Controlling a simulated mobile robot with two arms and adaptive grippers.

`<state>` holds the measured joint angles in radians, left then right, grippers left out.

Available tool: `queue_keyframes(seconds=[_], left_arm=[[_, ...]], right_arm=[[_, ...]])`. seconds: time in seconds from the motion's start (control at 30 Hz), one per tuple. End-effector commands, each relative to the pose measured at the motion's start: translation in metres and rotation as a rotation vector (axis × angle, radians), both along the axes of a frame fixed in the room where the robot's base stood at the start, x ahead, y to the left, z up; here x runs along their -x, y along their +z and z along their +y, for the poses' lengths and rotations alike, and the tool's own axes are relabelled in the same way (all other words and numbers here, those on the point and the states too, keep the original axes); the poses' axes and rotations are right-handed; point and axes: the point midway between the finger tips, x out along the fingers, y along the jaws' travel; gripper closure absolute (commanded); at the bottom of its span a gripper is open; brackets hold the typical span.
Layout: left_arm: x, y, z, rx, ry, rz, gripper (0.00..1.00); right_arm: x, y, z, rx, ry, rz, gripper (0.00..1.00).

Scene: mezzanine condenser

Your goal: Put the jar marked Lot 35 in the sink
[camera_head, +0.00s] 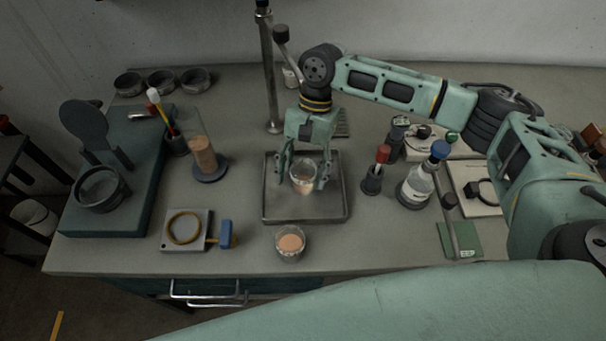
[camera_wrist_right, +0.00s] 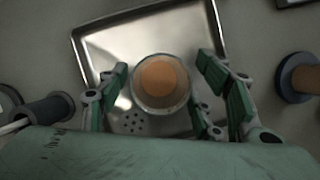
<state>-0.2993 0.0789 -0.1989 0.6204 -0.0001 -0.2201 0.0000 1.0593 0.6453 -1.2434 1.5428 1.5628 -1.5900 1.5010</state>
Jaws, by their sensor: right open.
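The sink (camera_head: 335,213) is a shallow square metal basin in the middle of the counter, with drain holes in the right wrist view (camera_wrist_right: 132,122). A glass jar with tan contents (camera_head: 303,178) stands upright in it, between the fingers of my right gripper (camera_head: 305,182). That gripper is open, with a gap on each side of the jar (camera_wrist_right: 160,82) in the wrist view. A second similar jar (camera_head: 290,243) stands on the counter in front of the sink. No lot marking is readable on either jar. My left gripper is not in view.
A red-capped bottle (camera_head: 374,172) and a blue-capped bottle (camera_head: 418,184) stand right of the sink. A tall cylinder (camera_head: 202,154) and a device with a yellow ring (camera_head: 186,228) are at left. The faucet (camera_head: 270,80) rises behind the sink.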

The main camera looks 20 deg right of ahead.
Motion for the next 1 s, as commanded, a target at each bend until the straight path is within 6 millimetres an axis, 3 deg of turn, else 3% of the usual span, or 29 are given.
queue_keyframes(seconds=[0.2, 0.4, 1.0], left_arm=[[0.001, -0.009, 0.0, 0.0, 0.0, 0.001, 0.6], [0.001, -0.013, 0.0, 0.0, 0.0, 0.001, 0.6], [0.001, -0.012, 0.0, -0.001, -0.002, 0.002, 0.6]], right_arm=[[-0.013, 0.035, -0.009, -0.001, -0.002, -0.005, 0.4], [-0.019, 0.057, -0.014, -0.002, -0.001, -0.002, 0.4], [-0.021, 0.061, -0.016, 0.001, -0.003, -0.004, 0.4]])
